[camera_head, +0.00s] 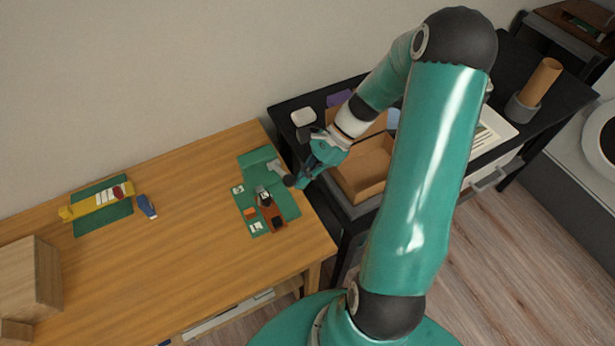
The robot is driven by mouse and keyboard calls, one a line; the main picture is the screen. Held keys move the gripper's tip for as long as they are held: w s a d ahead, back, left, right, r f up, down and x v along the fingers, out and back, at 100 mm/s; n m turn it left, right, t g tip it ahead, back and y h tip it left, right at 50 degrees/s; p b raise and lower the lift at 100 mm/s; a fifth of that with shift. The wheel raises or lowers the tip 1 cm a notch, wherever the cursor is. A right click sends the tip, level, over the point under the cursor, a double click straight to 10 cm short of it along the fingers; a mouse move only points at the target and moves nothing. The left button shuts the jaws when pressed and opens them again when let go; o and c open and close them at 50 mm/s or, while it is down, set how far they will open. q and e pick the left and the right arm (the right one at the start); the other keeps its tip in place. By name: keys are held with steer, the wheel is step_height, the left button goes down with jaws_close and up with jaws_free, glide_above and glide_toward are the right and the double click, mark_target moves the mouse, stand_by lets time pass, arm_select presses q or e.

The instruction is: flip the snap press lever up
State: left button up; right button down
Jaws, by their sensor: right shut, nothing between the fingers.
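A green mat (289,204) lies on the right end of the wooden table. A small grey device with an arm-like bar, which looks like the snap press (276,167), sits near the mat's upper right part. A dark round knob (290,181) shows at the bar's lower right end, so the lever seems to point down toward my gripper. My right gripper (303,180) is shut and empty, right beside the knob. I cannot tell whether they touch. My left gripper is not in view.
A brown leather piece (271,217) and small cards lie on the mat. A yellow tool (88,207) on another green mat and a blue item (146,206) lie left. A wooden box (25,277) stands far left. An open cardboard box (364,172) is on the black desk at right.

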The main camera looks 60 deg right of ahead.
steer(key=shift+w+r, duration=0.1)
steer(key=shift+r, duration=0.15)
stand_by(0.3)
steer(key=shift+d, duration=0.1)
steer(key=d+r+p, duration=0.4)
steer(key=d+r, duration=0.1)
steer(key=d, duration=0.3)
steer(key=shift+w+r, duration=0.15)
steer(key=shift+w, duration=0.3)
steer(key=shift+d, duration=0.1)
